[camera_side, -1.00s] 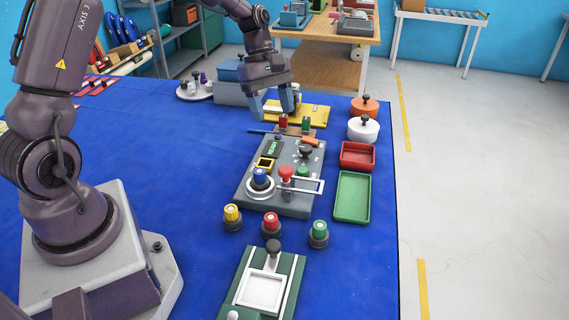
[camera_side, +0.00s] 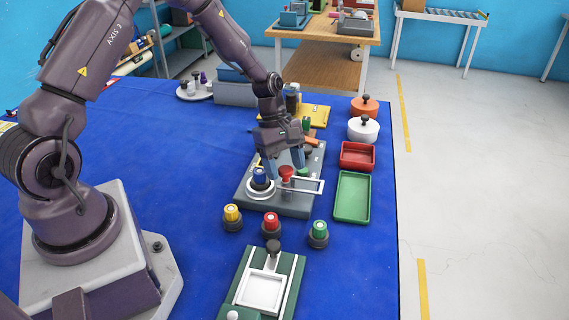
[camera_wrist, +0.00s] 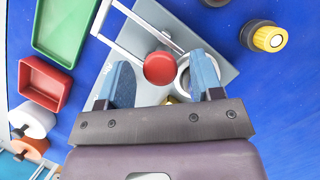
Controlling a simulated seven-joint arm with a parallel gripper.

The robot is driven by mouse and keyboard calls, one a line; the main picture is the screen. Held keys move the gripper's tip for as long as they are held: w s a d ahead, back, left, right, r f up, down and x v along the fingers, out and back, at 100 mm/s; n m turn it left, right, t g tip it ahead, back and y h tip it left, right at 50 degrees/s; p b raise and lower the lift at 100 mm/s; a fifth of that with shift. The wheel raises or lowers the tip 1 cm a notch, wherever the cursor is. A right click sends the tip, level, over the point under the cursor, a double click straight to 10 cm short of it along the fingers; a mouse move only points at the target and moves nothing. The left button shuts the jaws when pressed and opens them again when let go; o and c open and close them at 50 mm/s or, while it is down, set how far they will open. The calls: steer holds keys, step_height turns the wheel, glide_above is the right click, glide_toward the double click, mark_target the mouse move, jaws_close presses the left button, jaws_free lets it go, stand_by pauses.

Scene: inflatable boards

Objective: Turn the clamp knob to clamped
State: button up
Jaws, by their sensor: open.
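A grey panel (camera_side: 288,207) lies on the blue mat and carries several controls. A red round knob (camera_side: 286,171) stands on it beside a white rectangular frame (camera_side: 312,185). A blue knob (camera_side: 260,175) in a white ring is to its left. I cannot tell from the pictures which knob is the clamp knob. My gripper (camera_side: 284,162) is over the panel, open and empty, fingers pointing down. In the wrist view the red knob (camera_wrist: 164,68) appears between my two blue fingers (camera_wrist: 161,80); contact is not visible. My wrist hides the panel's rear controls in the side view.
Yellow (camera_side: 232,213), red (camera_side: 271,221) and green (camera_side: 319,231) knobs stand in front of the panel. A green tray (camera_side: 352,197), a red tray (camera_side: 357,155) and white (camera_side: 363,129) and orange (camera_side: 364,106) lidded pots line the right. A green fixture (camera_side: 288,265) is nearest.

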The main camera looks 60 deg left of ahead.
steer(key=c, duration=0.9)
steer(key=shift+m, duration=0.3)
steer(key=m+g, duration=0.1)
steer(key=m, duration=0.2)
steer(key=shift+w+g, duration=0.15)
steer(key=shift+g, duration=0.15)
steer(key=m+g+y, duration=0.1)
steer(key=m, duration=0.4)
steer(key=shift+d, duration=0.1)
steer(key=m, duration=0.2)
steer(key=m+g+y, duration=0.1)
steer(key=m, duration=0.1)
steer(key=shift+w+m+y, duration=0.15)
steer(key=shift+m+y, duration=0.15)
steer(key=shift+d+m+g+y, duration=0.15)
steer(key=shift+m+y, duration=0.3)
steer(key=shift+m, duration=0.7)
steer(key=shift+m+g+y, duration=0.25)
steer(key=shift+m+y, duration=0.2)
steer(key=shift+m, duration=0.7)
